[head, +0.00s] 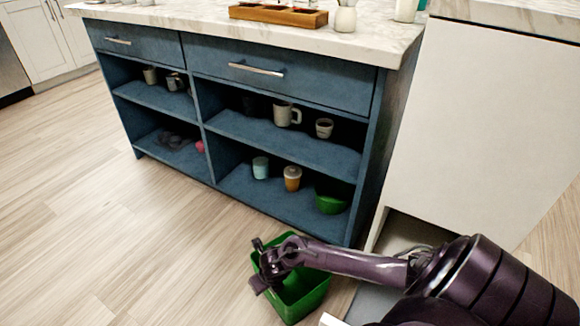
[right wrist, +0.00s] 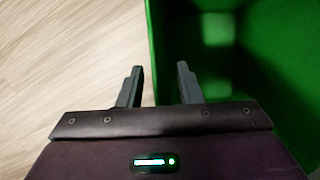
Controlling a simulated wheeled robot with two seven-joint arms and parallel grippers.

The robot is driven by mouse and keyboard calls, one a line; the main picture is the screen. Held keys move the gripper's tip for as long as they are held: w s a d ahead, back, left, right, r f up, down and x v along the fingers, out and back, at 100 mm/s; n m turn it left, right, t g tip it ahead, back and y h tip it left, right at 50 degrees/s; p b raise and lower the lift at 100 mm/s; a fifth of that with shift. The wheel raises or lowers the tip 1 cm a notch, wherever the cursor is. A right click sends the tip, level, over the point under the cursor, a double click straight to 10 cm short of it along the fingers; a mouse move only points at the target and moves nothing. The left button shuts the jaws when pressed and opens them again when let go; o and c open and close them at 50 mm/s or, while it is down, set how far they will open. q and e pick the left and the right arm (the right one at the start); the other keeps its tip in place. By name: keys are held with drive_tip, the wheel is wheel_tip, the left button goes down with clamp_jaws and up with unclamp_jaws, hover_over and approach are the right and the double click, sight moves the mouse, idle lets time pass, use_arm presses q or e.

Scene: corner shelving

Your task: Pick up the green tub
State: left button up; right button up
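The green tub (head: 309,303) stands on the wooden floor in front of the blue cabinet, open side up. It also fills the right part of the right wrist view (right wrist: 275,60). My right gripper (head: 258,265) is at the tub's left wall, and my arm crosses over the tub and hides part of it. In the right wrist view the gripper's (right wrist: 159,78) two fingers are apart, one on each side of the tub wall's edge, with nothing clamped. Whether a finger touches the wall I cannot tell. My left gripper is not in view.
The blue cabinet (head: 285,157) behind holds mugs, cups and a green bowl (head: 330,203) on its shelves. A white cabinet panel (head: 480,130) stands at the right, close to my arm. The floor (head: 90,240) at the left is clear.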

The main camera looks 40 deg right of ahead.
clamp_jaws()
drive_tip(key=shift+a, duration=0.2)
idle(1.2)
